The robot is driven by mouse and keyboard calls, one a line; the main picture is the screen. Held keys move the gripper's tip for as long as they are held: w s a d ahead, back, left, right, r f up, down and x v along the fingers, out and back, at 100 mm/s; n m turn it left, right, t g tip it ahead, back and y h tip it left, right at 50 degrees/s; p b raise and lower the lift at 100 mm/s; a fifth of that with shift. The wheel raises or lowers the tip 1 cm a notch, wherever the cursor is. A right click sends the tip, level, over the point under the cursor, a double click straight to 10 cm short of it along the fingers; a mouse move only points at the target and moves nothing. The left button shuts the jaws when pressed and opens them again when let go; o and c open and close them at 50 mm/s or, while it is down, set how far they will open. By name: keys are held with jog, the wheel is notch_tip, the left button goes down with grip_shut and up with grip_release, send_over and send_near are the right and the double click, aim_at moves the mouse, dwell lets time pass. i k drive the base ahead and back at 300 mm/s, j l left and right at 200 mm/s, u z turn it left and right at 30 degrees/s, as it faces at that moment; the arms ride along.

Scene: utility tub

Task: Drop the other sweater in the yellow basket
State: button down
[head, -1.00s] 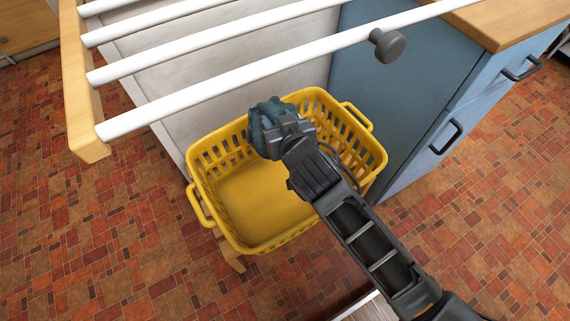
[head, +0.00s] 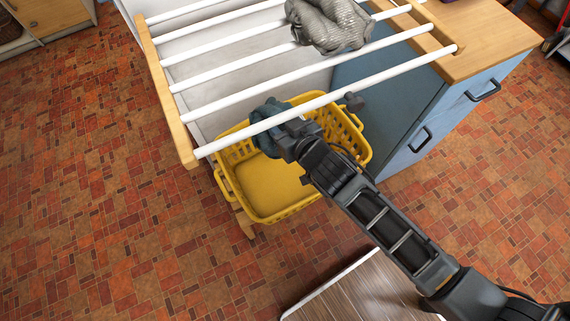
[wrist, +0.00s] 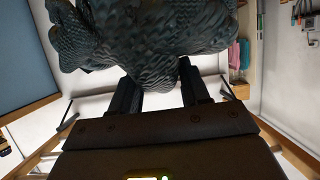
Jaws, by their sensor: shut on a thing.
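My gripper (head: 284,142) is shut on a dark blue-grey knitted sweater (head: 266,118). In the head view the sweater shows at the back left part of the yellow basket (head: 265,212), partly behind a white rod; I cannot tell its exact height over the basket. In the wrist view the bunched sweater (wrist: 150,35) fills the top middle, between and beyond the fingers. A grey sweater (head: 330,24) lies bunched on the white rods of the drying rack. The basket's visible floor is bare.
The drying rack (head: 178,118) with white rods and a wooden side overhangs the back of the basket. A blue cabinet (head: 405,125) with a wooden top stands to the right. A dark wooden surface (head: 365,290) is at the bottom. Tiled floor is open at left.

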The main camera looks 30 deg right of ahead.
aim_at(294, 171)
jog(key=k+u, duration=0.2)
jog(key=u, duration=0.3)
jog(key=k+u, duration=0.25)
jog(key=u, duration=0.2)
